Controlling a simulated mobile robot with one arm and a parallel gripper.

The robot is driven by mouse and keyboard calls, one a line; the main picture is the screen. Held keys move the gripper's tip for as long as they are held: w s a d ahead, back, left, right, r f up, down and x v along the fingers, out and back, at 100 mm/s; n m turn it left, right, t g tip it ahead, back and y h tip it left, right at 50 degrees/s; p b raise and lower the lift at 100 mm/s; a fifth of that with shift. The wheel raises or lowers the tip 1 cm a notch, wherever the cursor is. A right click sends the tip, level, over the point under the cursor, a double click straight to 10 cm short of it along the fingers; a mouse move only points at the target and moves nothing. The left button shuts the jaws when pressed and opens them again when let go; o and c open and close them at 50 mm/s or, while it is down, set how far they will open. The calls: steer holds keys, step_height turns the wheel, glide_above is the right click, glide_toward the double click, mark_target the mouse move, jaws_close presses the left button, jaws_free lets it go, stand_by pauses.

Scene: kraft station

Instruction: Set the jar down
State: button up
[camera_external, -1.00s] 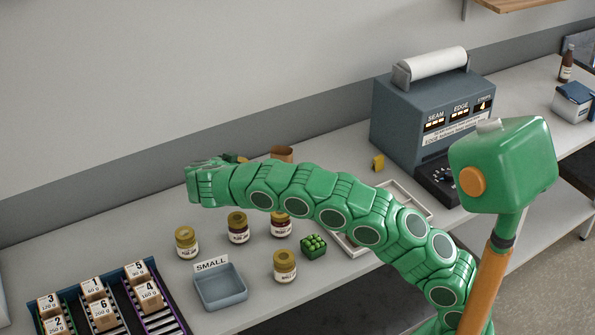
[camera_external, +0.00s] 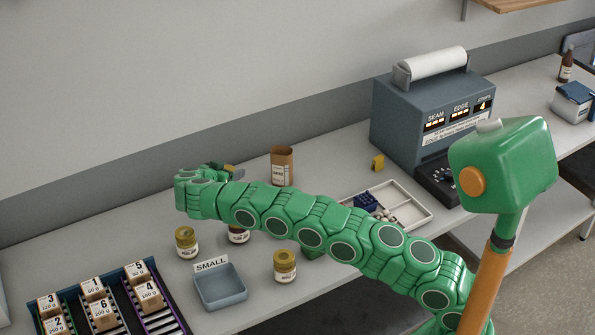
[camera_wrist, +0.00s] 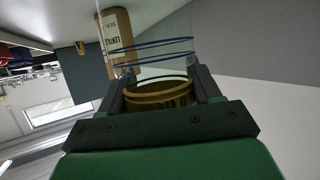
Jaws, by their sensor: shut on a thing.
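My gripper (camera_wrist: 160,90) is shut on a jar in the wrist view. The jar (camera_wrist: 150,66) has clear glass with blue rings and a gold-coloured band (camera_wrist: 160,97) between the fingers. In the external view my gripper (camera_external: 224,170) is over the counter's back left, and the held jar is largely hidden there. I cannot tell whether the jar touches the counter. Gold-lidded jars stand on the counter: one at left (camera_external: 187,243), one partly behind my arm (camera_external: 238,237), and one in front (camera_external: 285,267).
A SMALL tray (camera_external: 220,288) and racks of boxes (camera_external: 103,310) lie in front. A white divided tray (camera_external: 408,205) and blue-grey machine (camera_external: 432,110) are right. The counter's back left is clear.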

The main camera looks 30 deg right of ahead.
steer(key=shift+w+f, duration=0.2)
steer(key=shift+f, duration=0.1)
steer(key=shift+w+a+f, duration=0.1)
steer(key=shift+w+f, duration=0.1)
steer(key=shift+f, duration=1.45)
steer(key=o, duration=1.3)
steer(key=shift+f, duration=0.1)
steer(key=shift+v, duration=3.75)
